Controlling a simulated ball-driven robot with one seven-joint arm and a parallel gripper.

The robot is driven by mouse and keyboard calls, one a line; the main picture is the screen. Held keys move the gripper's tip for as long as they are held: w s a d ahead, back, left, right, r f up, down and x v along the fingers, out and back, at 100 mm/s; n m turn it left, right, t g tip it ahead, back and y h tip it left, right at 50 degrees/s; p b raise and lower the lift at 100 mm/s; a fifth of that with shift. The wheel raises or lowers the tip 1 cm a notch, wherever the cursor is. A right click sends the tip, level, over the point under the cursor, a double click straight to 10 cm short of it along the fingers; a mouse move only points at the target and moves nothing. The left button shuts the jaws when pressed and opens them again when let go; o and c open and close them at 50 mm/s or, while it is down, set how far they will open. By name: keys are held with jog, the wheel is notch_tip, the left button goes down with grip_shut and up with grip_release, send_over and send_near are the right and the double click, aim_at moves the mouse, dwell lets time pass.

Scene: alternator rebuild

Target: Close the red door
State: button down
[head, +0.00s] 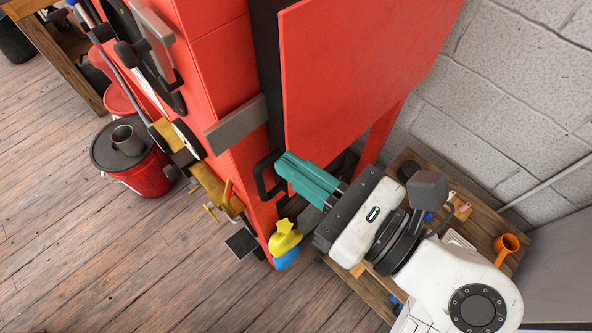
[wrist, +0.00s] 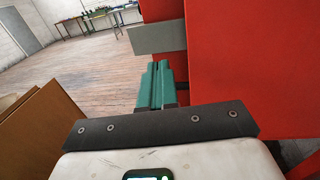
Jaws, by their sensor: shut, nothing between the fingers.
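The red door (head: 350,70) is a flat panel on the tall red cabinet (head: 222,60), in the upper middle of the head view. A dark strip shows along its left edge, and it looks to stand out from the frame; how far is hard to tell. A black loop handle (head: 262,178) sits just left of my fingertips. My gripper (head: 282,163) has teal fingers, shut and empty, in front of the door's lower left corner. Whether they touch the door or handle I cannot tell. In the wrist view my gripper (wrist: 158,68) points ahead, with a red panel (wrist: 250,60) close on its right.
A grey bracket (head: 236,124) juts from the cabinet. A yellow and blue bottle (head: 285,243) is below. A wooden table (head: 350,285) with an orange mug (head: 506,245) stands under my arm. A red bucket (head: 140,172) is left. Open wooden floor (head: 75,250) lies left.

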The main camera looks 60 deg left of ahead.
jog(key=s+b+v, duration=0.1)
jog(key=b+v, duration=0.1)
jog(key=v, duration=0.8)
jog(key=shift+d, duration=0.45)
